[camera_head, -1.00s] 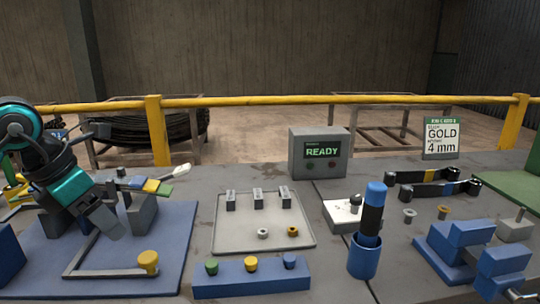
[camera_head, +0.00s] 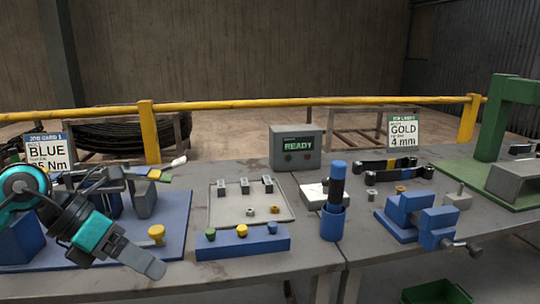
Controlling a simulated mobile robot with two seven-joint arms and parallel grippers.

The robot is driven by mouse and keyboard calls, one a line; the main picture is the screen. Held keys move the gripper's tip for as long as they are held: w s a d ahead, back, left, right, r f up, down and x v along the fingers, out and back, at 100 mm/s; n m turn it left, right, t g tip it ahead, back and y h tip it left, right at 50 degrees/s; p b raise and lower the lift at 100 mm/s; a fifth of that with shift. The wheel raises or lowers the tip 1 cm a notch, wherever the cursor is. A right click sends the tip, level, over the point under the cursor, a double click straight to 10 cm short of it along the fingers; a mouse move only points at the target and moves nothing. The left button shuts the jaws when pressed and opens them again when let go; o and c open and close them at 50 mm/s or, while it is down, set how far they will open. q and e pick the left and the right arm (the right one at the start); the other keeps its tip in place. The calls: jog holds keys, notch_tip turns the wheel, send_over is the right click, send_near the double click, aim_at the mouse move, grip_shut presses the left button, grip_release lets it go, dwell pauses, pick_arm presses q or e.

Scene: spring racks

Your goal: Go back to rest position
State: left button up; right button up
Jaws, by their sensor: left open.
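My left gripper (camera_head: 146,262) is at the lower left in the head view, in front of the blue mat (camera_head: 178,215) and near the bench's front edge. It holds nothing that I can see; its two fingers overlap from this angle. My teal and black left arm comes in from the left edge and hides part of the mat. My right gripper is out of the picture.
The grey bench (camera_head: 300,245) carries a tray (camera_head: 285,208), a blue block with coloured knobs (camera_head: 242,243), a blue cup (camera_head: 332,222), a blue vise (camera_head: 408,215) and a READY box (camera_head: 297,147). A green press (camera_head: 495,125) stands right. A green bin (camera_head: 436,292) sits below.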

pick_arm(q)
jog(key=d+n+t+h+p, duration=0.2)
jog(key=d+n+t+h, duration=0.5)
jog(key=d+n+h, duration=0.45)
jog(key=s+a+f+n+t+y+p, duration=0.1)
jog(key=s+a+f+n+t+y, duration=0.25)
jog(key=f+n+y, duration=0.75)
jog(key=s+a+f+n+t+y+p, duration=0.15)
jog(key=a+f+n+y, duration=0.3)
jog(key=f+n, duration=0.75)
jog(key=s+f+n+g+y, duration=0.2)
jog(key=s+f+n+g, duration=0.1)
jog(key=s+n, duration=0.3)
jog(key=shift+s+d+f+g+b, duration=0.3)
jog(key=shift+s+d+f+b, duration=0.1)
jog(key=shift+s+f, duration=0.35)
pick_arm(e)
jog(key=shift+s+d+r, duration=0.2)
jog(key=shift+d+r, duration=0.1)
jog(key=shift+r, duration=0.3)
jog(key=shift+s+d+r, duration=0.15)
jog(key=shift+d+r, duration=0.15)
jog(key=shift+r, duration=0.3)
pick_arm(q)
jog(key=shift+r, duration=0.1)
